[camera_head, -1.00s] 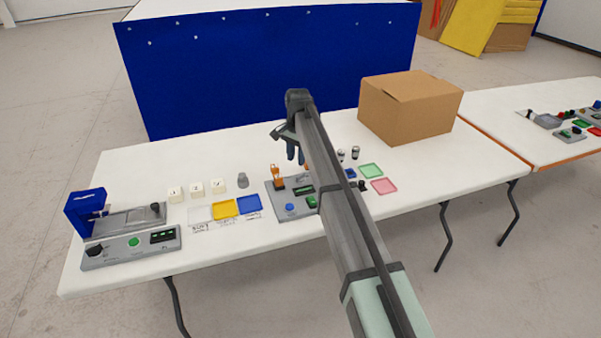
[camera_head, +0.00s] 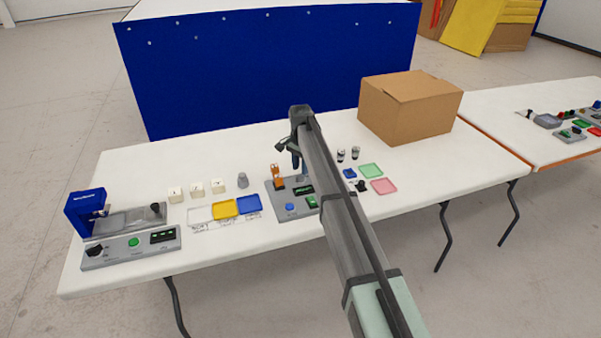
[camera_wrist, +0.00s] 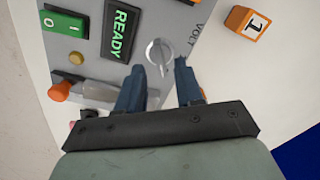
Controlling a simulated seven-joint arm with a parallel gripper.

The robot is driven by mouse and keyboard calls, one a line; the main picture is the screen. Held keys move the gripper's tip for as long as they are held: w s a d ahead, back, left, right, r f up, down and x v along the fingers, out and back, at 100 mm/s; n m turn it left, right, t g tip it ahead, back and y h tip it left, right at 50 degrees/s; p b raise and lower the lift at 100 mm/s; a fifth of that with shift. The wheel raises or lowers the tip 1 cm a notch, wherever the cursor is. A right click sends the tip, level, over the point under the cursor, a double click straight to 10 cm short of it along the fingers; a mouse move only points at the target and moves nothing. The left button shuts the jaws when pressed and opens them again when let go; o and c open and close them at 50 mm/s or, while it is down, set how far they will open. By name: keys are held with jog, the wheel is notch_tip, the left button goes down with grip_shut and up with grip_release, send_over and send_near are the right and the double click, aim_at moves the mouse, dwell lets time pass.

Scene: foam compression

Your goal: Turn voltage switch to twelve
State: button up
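The voltage switch (camera_wrist: 160,52) is a round silver knob on a grey panel, beside printed letters reading "VOLT" in the wrist view. Its pointer setting is too small to read. My gripper (camera_wrist: 159,66) is open, its two dark blue fingers apart at either side of the knob's near edge. Nothing is held between them. I cannot tell whether the fingertips touch the knob. In the head view my gripper (camera_head: 297,163) hangs over the back right of the grey panel (camera_head: 273,202), and my arm hides the knob there.
The panel carries a green READY display (camera_wrist: 121,30), a green rocker switch (camera_wrist: 63,22) and an orange-tipped lever (camera_wrist: 59,91). An orange block marked 1 (camera_wrist: 247,23) lies beside it. A cardboard box (camera_head: 410,108) stands at the back right; coloured trays (camera_head: 223,208) lie left.

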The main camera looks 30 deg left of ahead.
aim_at(300, 177)
jog(key=shift+f, duration=1.5)
grip_shut()
